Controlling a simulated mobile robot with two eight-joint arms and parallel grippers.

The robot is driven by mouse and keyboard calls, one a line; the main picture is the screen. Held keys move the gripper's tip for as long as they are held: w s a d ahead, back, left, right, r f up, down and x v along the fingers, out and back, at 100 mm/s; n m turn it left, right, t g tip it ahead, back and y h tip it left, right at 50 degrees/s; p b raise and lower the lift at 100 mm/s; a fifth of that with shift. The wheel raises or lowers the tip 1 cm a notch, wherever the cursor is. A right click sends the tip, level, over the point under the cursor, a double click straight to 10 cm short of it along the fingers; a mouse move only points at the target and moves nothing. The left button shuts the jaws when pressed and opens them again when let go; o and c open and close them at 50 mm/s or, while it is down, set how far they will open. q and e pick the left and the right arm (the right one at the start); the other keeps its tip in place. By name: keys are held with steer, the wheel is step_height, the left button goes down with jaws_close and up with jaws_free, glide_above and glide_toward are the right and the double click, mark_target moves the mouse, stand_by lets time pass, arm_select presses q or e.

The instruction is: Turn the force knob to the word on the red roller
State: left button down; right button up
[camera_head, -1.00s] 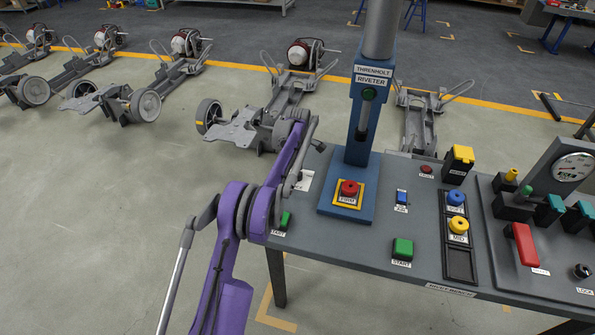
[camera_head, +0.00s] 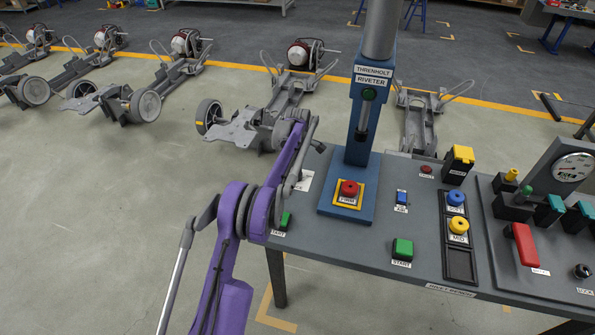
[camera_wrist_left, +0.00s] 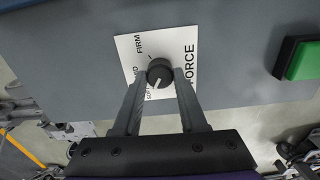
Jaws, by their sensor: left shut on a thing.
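The force knob (camera_wrist_left: 160,72) is a dark round knob on a white card (camera_wrist_left: 184,44) marked FORCE, seen in the left wrist view. FIRM is readable; the other two words are partly hidden or small. A white mark on the knob points to the lower left, towards the lowest word. My left gripper (camera_wrist_left: 161,77) is shut on the knob, one finger on each side. In the head view the left gripper (camera_head: 294,182) is beside the card (camera_head: 305,180), and the knob is hidden. My right gripper is not in view.
A green button (camera_head: 285,220) is close to the gripper. Blue (camera_head: 456,199) and yellow (camera_head: 458,225) pieces sit in a black holder. Chassis stand behind the bench.

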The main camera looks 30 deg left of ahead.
arm_select(q)
steer(key=m, duration=1.8)
steer(key=shift+w, duration=0.1)
steer(key=m, duration=0.5)
steer(key=shift+m, duration=0.3)
stand_by(0.4)
steer(key=shift+c, duration=2.2)
jaws_free()
